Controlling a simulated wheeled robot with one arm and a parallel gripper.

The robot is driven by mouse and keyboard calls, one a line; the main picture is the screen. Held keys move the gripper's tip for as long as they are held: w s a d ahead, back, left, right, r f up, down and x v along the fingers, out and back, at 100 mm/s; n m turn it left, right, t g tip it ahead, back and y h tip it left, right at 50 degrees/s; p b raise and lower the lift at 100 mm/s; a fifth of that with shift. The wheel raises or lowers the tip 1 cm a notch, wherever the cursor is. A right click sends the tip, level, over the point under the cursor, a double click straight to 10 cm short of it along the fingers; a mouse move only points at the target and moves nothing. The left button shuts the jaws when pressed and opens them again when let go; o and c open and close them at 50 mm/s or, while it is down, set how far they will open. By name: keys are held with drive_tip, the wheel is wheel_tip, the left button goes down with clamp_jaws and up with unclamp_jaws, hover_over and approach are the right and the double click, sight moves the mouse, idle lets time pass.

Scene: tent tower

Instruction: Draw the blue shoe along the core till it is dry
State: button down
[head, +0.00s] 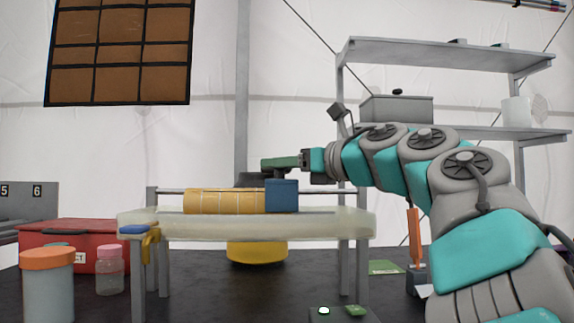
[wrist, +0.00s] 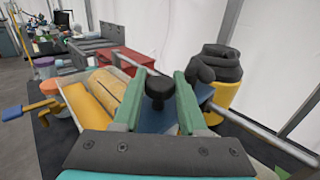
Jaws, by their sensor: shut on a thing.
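The core (head: 222,201), a yellow-tan cylinder with pale cross lines, lies lengthwise in a cream trough (head: 190,227) on a grey stand. It also shows in the wrist view (wrist: 95,105), left of my fingers. The blue shoe (head: 282,197) sits at the core's right end. In the wrist view the shoe (wrist: 155,122) is partly hidden between and below my fingers. My gripper (head: 268,165) is above the shoe, reaching in from the right. Its green fingers (wrist: 158,90) are shut on the shoe's black knob (wrist: 158,84). Whether the core's surface is wet I cannot tell.
A metal rail (head: 170,190) runs behind the core. A yellow bucket (wrist: 226,95) with dark gloves stands behind the trough. A blue-and-yellow clamp (head: 150,238) hangs at the trough's left end. A red case (head: 70,240) and jars (head: 48,285) stand left.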

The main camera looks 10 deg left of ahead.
drive_tip(key=shift+c, duration=2.2)
unclamp_jaws()
drive_tip(key=shift+d, duration=0.1)
drive_tip(key=b+v, duration=0.1)
drive_tip(key=v, duration=0.6)
drive_tip(key=shift+d+b, duration=0.3)
drive_tip(key=shift+d, duration=0.05)
drive_tip(key=shift+s, duration=0.15)
